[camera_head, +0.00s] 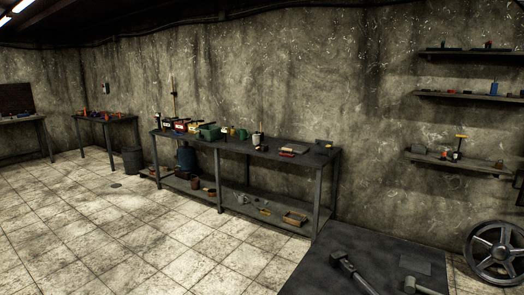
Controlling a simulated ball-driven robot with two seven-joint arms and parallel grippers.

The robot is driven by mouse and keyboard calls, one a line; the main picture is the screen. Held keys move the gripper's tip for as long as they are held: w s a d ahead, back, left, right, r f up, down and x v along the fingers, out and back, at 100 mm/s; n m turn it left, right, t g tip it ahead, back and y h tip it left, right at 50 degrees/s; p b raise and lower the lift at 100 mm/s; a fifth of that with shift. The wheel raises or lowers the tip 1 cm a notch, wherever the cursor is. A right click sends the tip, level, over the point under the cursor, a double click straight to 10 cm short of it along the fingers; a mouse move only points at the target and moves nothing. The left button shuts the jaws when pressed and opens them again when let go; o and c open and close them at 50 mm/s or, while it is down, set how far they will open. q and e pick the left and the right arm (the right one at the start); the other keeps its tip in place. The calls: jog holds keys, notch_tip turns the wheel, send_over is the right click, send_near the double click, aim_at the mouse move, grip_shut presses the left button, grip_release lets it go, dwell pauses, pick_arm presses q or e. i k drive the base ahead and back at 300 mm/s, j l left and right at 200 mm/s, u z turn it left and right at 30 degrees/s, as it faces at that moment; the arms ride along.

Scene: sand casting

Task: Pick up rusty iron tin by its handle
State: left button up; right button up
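Neither of my grippers shows in the head view. No tin with a clear handle can be made out from this distance. Other small cans stand on the bench top, including a green one (243,134) and a pale one (258,139).
A dark table (330,250) with hammer-like tools (350,268) fills the lower right. A spoked wheel (496,252) is at the right edge. Wall shelves (470,95) hang at right. A smaller bench (105,118) and dark bin (132,159) stand at left. The tiled floor (130,235) is clear.

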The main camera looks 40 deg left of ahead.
aim_at(261, 148)
jog(key=i+j+u, duration=0.7)
jog(key=u, duration=0.15)
jog(key=i+j+u, duration=0.3)
jog(key=u, duration=0.15)
jog(key=i+j+u, duration=0.1)
jog(key=i+u, duration=0.65)
jog(key=u, duration=0.15)
jog(key=i+j, duration=0.1)
jog(key=i, duration=0.4)
jog(key=i+z, duration=0.1)
jog(key=i, duration=0.45)
jog(key=i+l+z, duration=0.15)
jog(key=i+z, duration=0.65)
jog(key=i+j+z, duration=0.1)
jog(key=i+z, duration=0.25)
jog(key=i, duration=0.15)
jog(key=i+j+z, duration=0.25)
jog(key=i+z, duration=0.15)
